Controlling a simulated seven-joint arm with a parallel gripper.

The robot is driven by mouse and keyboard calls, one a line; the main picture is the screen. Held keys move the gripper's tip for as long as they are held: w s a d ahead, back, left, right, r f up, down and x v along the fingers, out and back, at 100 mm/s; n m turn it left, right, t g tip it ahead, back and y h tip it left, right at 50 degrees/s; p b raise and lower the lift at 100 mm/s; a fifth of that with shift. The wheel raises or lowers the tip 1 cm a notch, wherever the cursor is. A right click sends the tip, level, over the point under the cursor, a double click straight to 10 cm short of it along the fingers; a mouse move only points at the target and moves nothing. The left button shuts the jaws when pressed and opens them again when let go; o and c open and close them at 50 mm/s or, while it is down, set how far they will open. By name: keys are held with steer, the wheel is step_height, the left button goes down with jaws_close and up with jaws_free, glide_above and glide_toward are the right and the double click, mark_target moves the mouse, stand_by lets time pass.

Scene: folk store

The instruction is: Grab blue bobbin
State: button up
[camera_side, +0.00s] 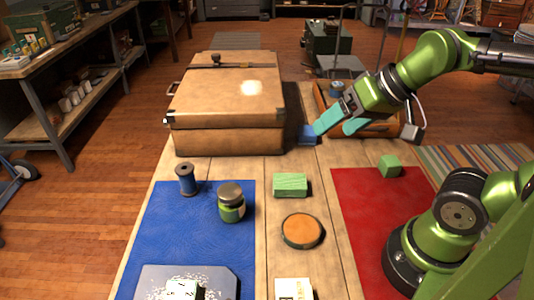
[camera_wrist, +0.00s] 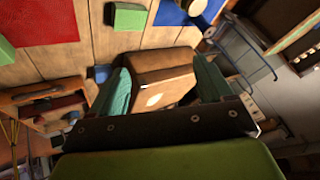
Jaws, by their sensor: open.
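Another blue spool (camera_side: 336,89) shows in the wooden tray, behind my gripper. My gripper (camera_side: 333,129) is open and empty, with teal fingers, above the table right of the case. It is well to the right of the standing bobbin. In the wrist view, the case shows between the fingers (camera_wrist: 165,85).
The large tan case (camera_side: 228,105) fills the back left. A blue cube (camera_side: 308,136) sits near my fingers. A green block (camera_side: 290,185), a jar (camera_side: 231,203) and a round orange-topped disc (camera_side: 302,231) stand in front. A green cube (camera_side: 390,166) is on the red mat (camera_side: 362,215).

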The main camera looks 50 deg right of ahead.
steer(key=n+g+y, duration=0.1)
steer(key=n+g, duration=0.3)
steer(key=n, duration=1)
glide_toward(190, 167)
steer(key=x, duration=0.7)
steer(key=shift+w+a+f, duration=0.15)
steer(key=shift+w+a, duration=0.2)
steer(key=shift+w, duration=0.05)
steer(key=x, duration=0.5)
steer(key=shift+a, duration=0.3)
steer(key=c, duration=1)
